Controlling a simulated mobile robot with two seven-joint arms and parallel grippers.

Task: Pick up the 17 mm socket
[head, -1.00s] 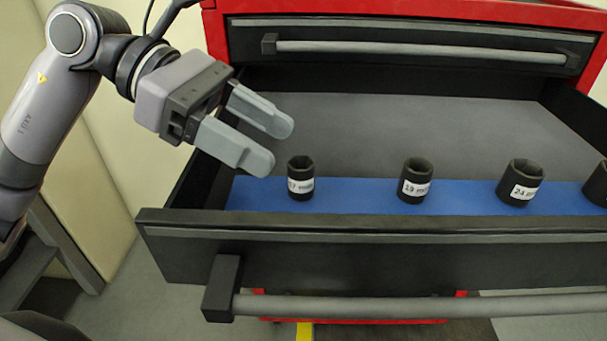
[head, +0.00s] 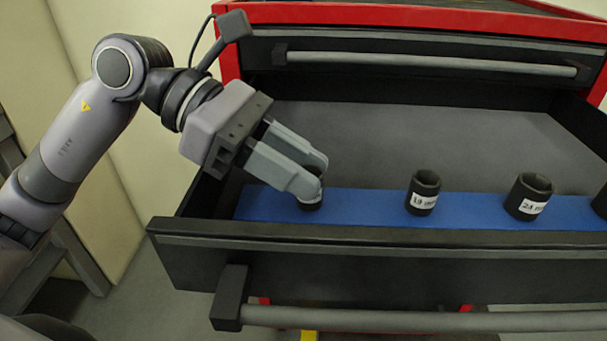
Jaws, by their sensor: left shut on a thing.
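The 17 mm socket (head: 311,205) is a black cylinder at the left end of a blue strip (head: 370,205) in the open drawer. Its label and most of its body are hidden behind my fingers; only its lower end and a bit of its top show. My left gripper (head: 312,181) is shut on this socket, with its grey fingers around the sides. The socket appears upright at the strip; I cannot tell whether it still touches it. My right gripper is not in view.
The 19 mm socket (head: 424,192) and a larger socket (head: 528,196), labelled 24 mm, stand to the right on the strip, with another at the right edge. The drawer's front wall (head: 390,250) is close in front. The drawer floor (head: 400,140) behind is bare.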

